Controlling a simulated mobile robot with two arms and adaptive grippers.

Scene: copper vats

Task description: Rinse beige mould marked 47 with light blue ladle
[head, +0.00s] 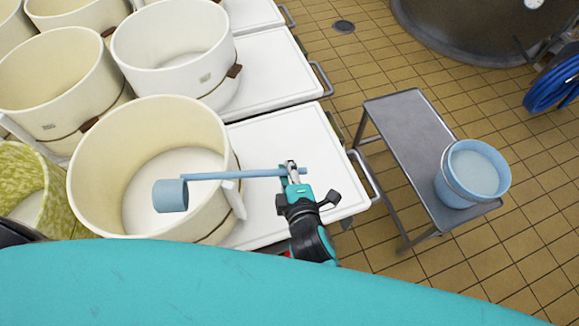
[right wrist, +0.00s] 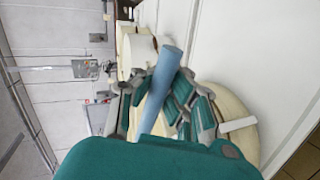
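The light blue ladle has its cup (head: 171,196) over the open mouth of the nearest beige mould (head: 85,185). Its long handle (head: 235,175) runs right, across the mould's rim, to my right gripper (head: 291,170), which is shut on it near the end. No mark 47 can be read on this mould. I cannot tell whether the cup holds liquid. In the right wrist view, the blue handle (right wrist: 160,92) passes between the fingers of my right gripper (right wrist: 160,100). My left gripper does not show.
More beige moulds (head: 60,85) and a whiter mould (head: 170,45) stand behind on white tables (head: 275,70). A yellow-green mould (head: 55,195) is at the left. A grey metal bench (head: 405,125) at the right bears a blue bucket (head: 452,185) with pale liquid. Tiled floor lies between.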

